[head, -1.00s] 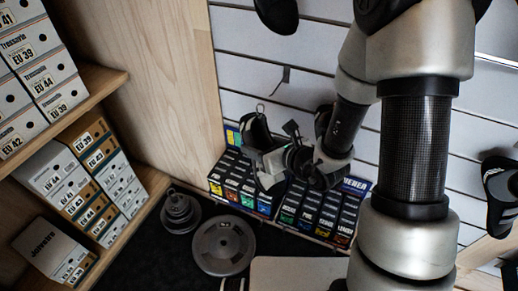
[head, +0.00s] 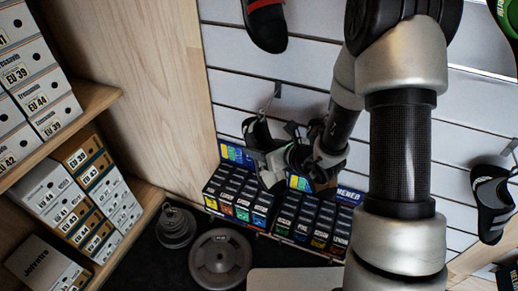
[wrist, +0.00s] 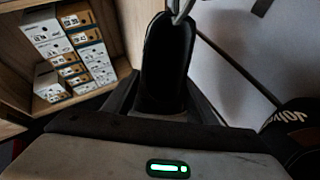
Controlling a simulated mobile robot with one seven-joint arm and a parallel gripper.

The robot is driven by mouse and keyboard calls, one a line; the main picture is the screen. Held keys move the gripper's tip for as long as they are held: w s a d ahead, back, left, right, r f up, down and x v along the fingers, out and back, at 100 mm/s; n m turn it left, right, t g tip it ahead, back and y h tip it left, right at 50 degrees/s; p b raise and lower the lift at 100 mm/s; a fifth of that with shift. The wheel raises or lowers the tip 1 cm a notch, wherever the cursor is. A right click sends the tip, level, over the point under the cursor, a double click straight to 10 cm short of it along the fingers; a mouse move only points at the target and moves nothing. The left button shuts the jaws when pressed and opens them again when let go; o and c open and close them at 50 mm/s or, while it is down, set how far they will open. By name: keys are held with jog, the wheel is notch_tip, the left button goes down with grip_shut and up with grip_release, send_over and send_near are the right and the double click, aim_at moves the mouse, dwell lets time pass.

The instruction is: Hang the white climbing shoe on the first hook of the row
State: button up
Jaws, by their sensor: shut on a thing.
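My gripper (head: 276,160) is shut on a shoe (head: 257,133) in front of the slatted wall. The shoe is upright and looks mostly dark, with a pale part by the jaws; the jaws hide much of it. In the wrist view its black opening (wrist: 165,65) points up between the jaws (wrist: 163,110). A grey metal piece (wrist: 181,10) shows at its top; I cannot tell whether it is the shoe's loop or a hook. In the head view a small hook (head: 277,90) on the wall is above and slightly right of the shoe, seemingly apart from it.
A red and black shoe (head: 266,24) hangs above. Another dark shoe (head: 492,203) hangs at the right. A rack of small boxes (head: 285,213) stands below my gripper. Shelves of shoe boxes (head: 75,195) are at the left, with round weights (head: 220,258) on the floor.

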jog(key=w+d+f, duration=0.1)
jog(key=w+d, duration=0.1)
jog(key=w, duration=0.3)
jog(key=shift+w+f, duration=0.15)
jog(key=shift+w, duration=0.1)
dwell(0.4)
jog(key=shift+d, duration=0.1)
dwell(0.6)
jog(key=o, duration=1.3)
jog(key=shift+d, duration=0.1)
